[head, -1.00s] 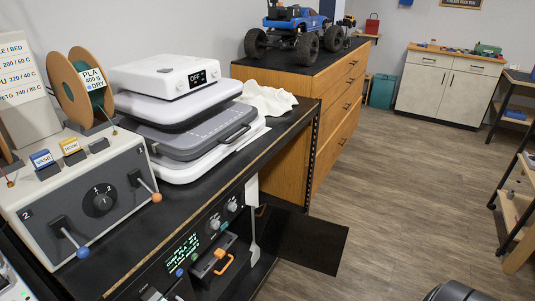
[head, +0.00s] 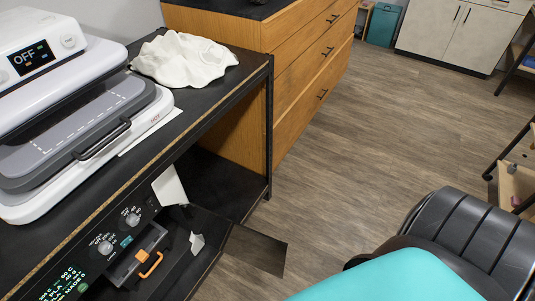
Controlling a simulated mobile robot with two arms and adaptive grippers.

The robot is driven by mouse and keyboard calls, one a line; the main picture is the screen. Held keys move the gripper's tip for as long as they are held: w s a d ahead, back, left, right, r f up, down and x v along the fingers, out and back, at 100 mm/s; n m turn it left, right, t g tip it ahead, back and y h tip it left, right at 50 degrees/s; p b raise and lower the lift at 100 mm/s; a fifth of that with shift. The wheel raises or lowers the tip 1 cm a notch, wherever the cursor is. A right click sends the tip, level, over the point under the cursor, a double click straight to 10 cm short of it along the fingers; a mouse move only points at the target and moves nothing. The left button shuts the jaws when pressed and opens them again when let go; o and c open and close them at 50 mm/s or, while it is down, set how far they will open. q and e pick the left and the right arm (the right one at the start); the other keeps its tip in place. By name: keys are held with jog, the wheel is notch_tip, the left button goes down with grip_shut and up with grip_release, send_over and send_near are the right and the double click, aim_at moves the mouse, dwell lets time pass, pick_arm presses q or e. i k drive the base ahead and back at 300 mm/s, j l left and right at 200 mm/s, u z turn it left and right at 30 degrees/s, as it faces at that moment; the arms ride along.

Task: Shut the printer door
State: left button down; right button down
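The printer (head: 125,235) sits on the lower shelf under the black bench at the lower left of the head view, partly cut off by the frame. Its front has a lit green display, two grey knobs and an orange handle. A dark flat panel (head: 257,251), which looks like the printer door, stands open and juts out past the bench front over the floor. Its join to the printer is hard to make out. Neither gripper shows; only teal and black parts of my arm are at the lower right.
A white press (head: 150,118) reading OFF and a crumpled white cloth (head: 185,60) are on the bench. A wooden drawer cabinet (head: 285,45) stands behind it. Wood floor (head: 390,140) lies open to the right. A shelf rack (head: 515,185) is at the right edge.

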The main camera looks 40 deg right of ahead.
aim_at(262, 252)
jog(key=i+l+u, duration=0.15)
jog(key=l, duration=0.85)
jog(key=i+l+u, duration=0.15)
jog(key=l, duration=0.85)
jog(key=l+u, duration=0.15)
jog(key=l, duration=0.85)
jog(key=l+u, duration=0.1)
jog(key=u, duration=1.2)
jog(key=i+l, duration=0.05)
